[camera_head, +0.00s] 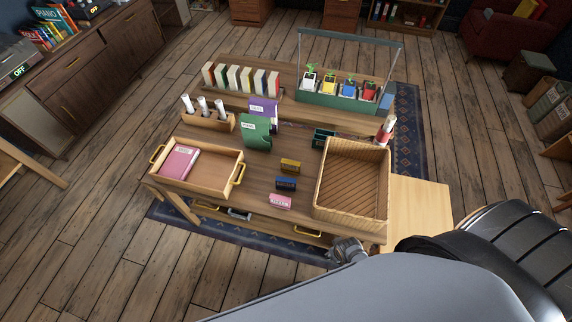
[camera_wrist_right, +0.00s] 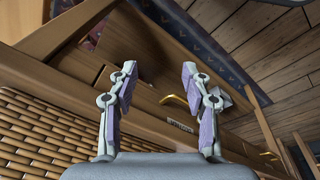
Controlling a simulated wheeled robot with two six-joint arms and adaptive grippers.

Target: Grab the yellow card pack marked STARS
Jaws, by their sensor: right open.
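A small yellow card pack (camera_head: 290,166) lies on the wooden table (camera_head: 262,215), left of the wicker basket. Its lettering is too small to read. A dark blue pack (camera_head: 286,184) and a pink pack (camera_head: 280,202) lie in front of it, nearer the table's front edge. My right gripper (camera_head: 347,248) is at the table's front edge, below the basket and apart from the packs. In the right wrist view its two fingers (camera_wrist_right: 160,85) are spread with nothing between them. The packs do not show in that view. My left gripper is not in view.
The wicker basket (camera_head: 326,205) stands at the table's right front. A wooden tray (camera_head: 196,187) with a pink book is at the left. A green box (camera_head: 256,133) and a purple box (camera_head: 262,110) stand behind the packs. Drawers with yellow handles line the front.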

